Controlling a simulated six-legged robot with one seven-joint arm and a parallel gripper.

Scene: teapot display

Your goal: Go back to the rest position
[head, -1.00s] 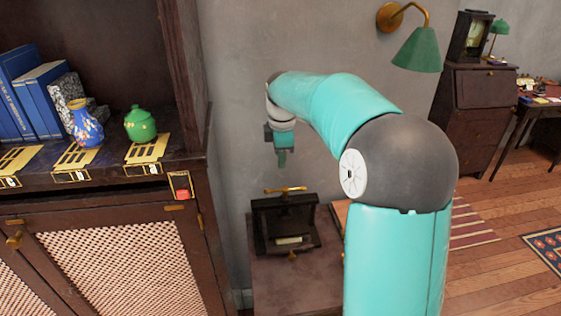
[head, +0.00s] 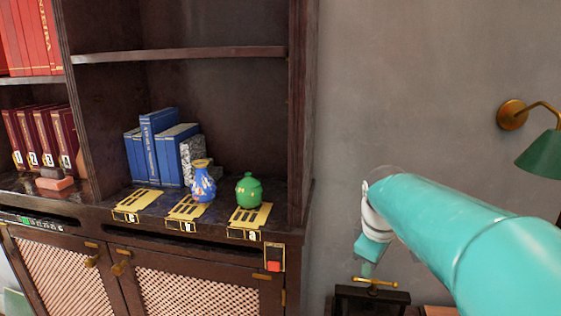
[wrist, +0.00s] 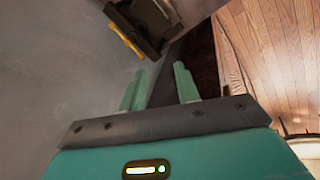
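My gripper (head: 368,262) hangs at the end of my turquoise arm, to the right of the cabinet and in front of the grey wall. In the head view it is above the dark press with a brass handle (head: 374,282). In the wrist view the two green fingers (wrist: 160,87) are apart, with nothing between them. The press also shows in the wrist view (wrist: 148,22), beyond the fingertips.
A dark cabinet (head: 180,51) stands at the left. On its ledge are a green lidded pot (head: 249,191), a blue vase (head: 202,185) and blue books (head: 158,150). A green wall lamp (head: 543,152) is at the right. Wooden floor (wrist: 270,45) shows in the wrist view.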

